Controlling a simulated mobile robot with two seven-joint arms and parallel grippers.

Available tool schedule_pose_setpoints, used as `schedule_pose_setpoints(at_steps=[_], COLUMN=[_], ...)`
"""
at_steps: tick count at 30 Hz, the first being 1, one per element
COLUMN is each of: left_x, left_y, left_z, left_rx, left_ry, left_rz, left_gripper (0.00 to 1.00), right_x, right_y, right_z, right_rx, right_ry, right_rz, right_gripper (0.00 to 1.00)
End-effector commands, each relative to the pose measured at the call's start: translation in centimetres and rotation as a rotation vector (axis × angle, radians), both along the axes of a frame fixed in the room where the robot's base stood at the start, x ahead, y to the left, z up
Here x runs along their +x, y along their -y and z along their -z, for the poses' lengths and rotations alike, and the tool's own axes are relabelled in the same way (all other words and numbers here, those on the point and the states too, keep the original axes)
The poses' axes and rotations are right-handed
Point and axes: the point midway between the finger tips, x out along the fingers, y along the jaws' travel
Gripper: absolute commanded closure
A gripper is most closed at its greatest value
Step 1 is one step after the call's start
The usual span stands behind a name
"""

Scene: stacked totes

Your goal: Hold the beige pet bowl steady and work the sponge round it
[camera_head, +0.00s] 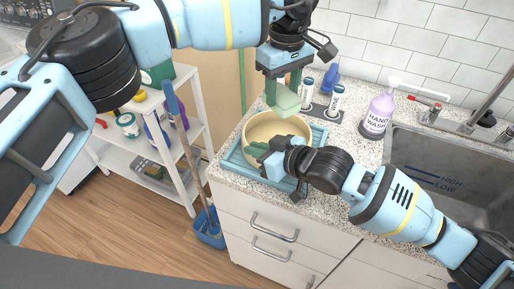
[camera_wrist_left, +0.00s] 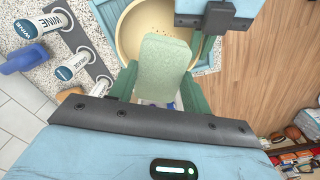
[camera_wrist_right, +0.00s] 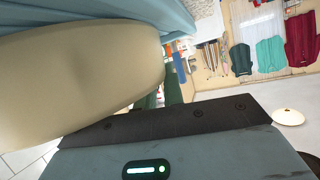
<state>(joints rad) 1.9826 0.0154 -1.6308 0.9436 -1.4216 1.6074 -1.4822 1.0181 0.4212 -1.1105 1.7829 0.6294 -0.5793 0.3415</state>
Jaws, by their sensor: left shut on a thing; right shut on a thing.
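The beige pet bowl (camera_head: 262,128) sits in a light-blue tray (camera_head: 232,161) on the speckled counter. My right gripper (camera_head: 259,152) is shut on the bowl at its near left side; the bowl's outer wall (camera_wrist_right: 85,80) fills much of the right wrist view. My left gripper (camera_head: 285,88) is shut on a pale green sponge (camera_head: 289,100) and holds it over the bowl's far side. In the left wrist view the sponge (camera_wrist_left: 163,68) lies over the bowl, where dark specks show inside. I cannot tell whether the sponge touches the bowl.
A hand wash bottle (camera_head: 378,113) stands left of the sink (camera_head: 440,175).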

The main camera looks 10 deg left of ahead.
Motion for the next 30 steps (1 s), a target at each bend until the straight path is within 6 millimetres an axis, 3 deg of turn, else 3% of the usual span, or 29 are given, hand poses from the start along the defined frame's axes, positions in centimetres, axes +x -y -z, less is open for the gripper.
schedule_pose_setpoints(at_steps=[2,3,8,20,30], left_x=[0.0,0.0,0.0,0.0,0.0], left_y=[0.0,0.0,0.0,0.0,0.0], left_z=[0.0,0.0,0.0,0.0,0.0], left_rx=[0.0,0.0,0.0,0.0,0.0], left_ry=[0.0,0.0,0.0,0.0,0.0], left_rz=[0.0,0.0,0.0,0.0,0.0], left_gripper=[0.7,0.7,0.7,0.7,0.7], right_x=[0.0,0.0,0.0,-0.3,-3.4], right_y=[0.0,0.0,0.0,0.6,5.1], right_z=[0.0,0.0,0.0,-0.2,-2.4], right_rx=[-0.001,-0.001,-0.001,0.0,-0.002], right_ry=[0.001,0.002,0.001,0.0,0.001], right_rz=[0.0,-0.001,0.0,0.001,0.001], right_gripper=[1.0,0.86,0.65,0.65,0.65])
